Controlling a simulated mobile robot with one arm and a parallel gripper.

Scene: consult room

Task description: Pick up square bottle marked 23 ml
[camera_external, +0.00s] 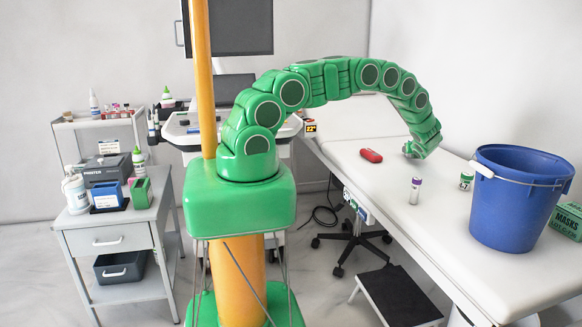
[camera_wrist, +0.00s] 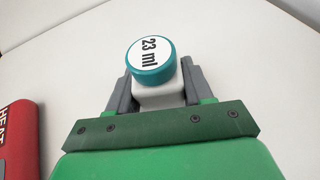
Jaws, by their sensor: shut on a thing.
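The square bottle (camera_wrist: 158,94) is white with a teal cap, and the cap's white label reads "23 ml" in the wrist view. My gripper (camera_wrist: 154,88) is shut on the bottle, with one grey finger on each side of its body below the cap. In the external view my gripper (camera_external: 408,150) is low over the far part of the white exam table (camera_external: 350,135). The bottle is mostly hidden by my gripper there, and I cannot tell whether it touches the table.
A red pack (camera_external: 371,155) lies left of my gripper; it also shows in the wrist view (camera_wrist: 18,140). A purple-capped vial (camera_external: 414,191), a green-labelled container (camera_external: 466,181), a blue bucket (camera_external: 517,200) and a green masks box (camera_external: 568,221) stand on the nearer table. A cart (camera_external: 110,240) stands left.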

